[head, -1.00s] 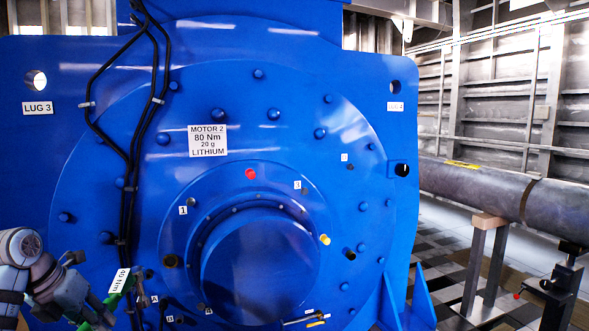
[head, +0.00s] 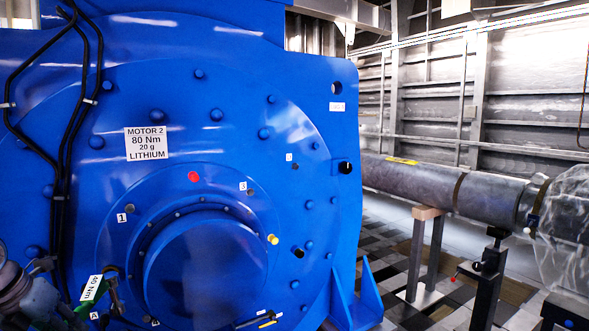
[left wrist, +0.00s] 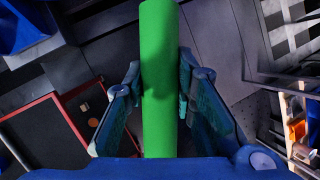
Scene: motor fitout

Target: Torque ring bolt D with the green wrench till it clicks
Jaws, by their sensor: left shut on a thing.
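The green wrench (head: 82,311) is at the lower left of the head view, with a white tag (head: 92,287) reading 40 Nm. My left gripper (left wrist: 160,70) is shut on its green handle (left wrist: 159,120), one finger on each side in the left wrist view. In the head view my left gripper (head: 58,312) is partly cut off at the lower left. My right gripper is not in view.
The blue motor (head: 215,265) fills the left and middle; its plate (head: 146,143) reads MOTOR 2, 80 Nm. Black cables (head: 67,150) run down its left side. A yellow plug (head: 272,239) projects near the hub. A grey pipe (head: 405,180) on stands lies right, above checkered floor.

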